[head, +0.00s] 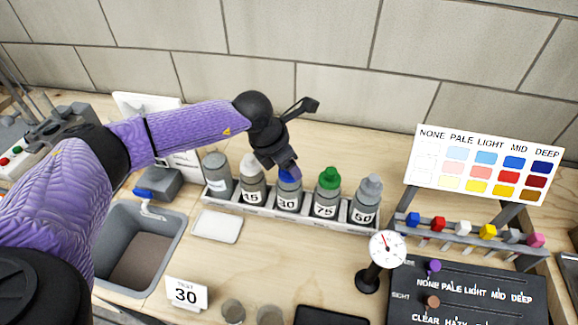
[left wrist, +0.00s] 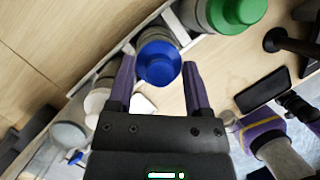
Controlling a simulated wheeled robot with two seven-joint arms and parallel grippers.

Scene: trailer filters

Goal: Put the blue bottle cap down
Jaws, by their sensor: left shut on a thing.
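My left gripper (head: 288,172) reaches down over the bottle marked 30 (head: 288,198) in the rack. It is shut on the blue bottle cap (head: 294,175), which is at the bottle's mouth. In the left wrist view, the round blue cap (left wrist: 158,62) lies between the two purple fingers of my left gripper (left wrist: 160,75). The fingers partly hide the cap in the head view. I cannot tell whether the cap sits on the bottle or just above it.
Bottles stand on both sides in the rack (head: 362,217): a white-capped one (head: 250,167), a green-capped one (head: 329,180) and grey-topped ones. A white tray (head: 217,226) lies in front, beside a sink (head: 170,222). A gauge (head: 387,250) and colour chart (head: 485,165) stand to the right.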

